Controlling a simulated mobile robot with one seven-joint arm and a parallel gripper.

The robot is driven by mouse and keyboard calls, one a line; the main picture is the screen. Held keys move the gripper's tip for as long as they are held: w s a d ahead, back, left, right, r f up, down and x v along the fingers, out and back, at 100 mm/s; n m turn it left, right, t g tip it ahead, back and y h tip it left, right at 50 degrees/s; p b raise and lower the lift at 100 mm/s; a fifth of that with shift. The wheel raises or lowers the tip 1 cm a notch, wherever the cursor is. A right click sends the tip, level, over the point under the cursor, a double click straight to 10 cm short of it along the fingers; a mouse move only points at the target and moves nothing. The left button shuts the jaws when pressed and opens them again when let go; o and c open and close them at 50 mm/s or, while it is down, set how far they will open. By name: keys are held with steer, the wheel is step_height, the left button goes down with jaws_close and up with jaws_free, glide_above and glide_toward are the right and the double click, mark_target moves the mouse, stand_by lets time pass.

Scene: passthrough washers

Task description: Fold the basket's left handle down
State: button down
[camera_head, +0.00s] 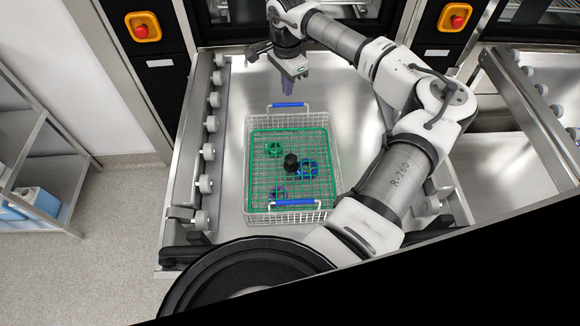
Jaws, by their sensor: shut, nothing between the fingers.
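A wire basket (336,150) sits on the metal table and holds green and blue parts under a green mesh lid. It has one blue-gripped handle (288,105) at its far end and another blue-gripped handle (295,202) at its near end. I cannot tell which one the task calls left. The near handle appears to lie over the lid's near edge; the far one appears to stand out past the far rim. My gripper (289,91) is shut and empty, pointing down just beyond the far handle. I cannot tell whether it touches that handle.
The metal table (235,120) has rows of rollers (206,152) along its left side. Washer fronts with red emergency buttons (143,24) stand at the back. A shelf with blue containers (38,200) is at left. Bare table surrounds the basket.

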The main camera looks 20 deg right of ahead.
steer(key=shift+s+a+f+b, duration=0.25)
steer(key=shift+s+f+b, duration=0.35)
steer(key=shift+s, duration=0.65)
steer(key=shift+s+a+f+b, duration=0.35)
steer(key=shift+s+b, duration=0.3)
steer(key=shift+s, duration=0.55)
steer(key=shift+s+a+f+b, duration=0.2)
steer(key=shift+s+f+b, duration=0.4)
steer(key=shift+s, duration=0.65)
step_height(320, 180, up, 7)
steer(key=p, duration=0.3)
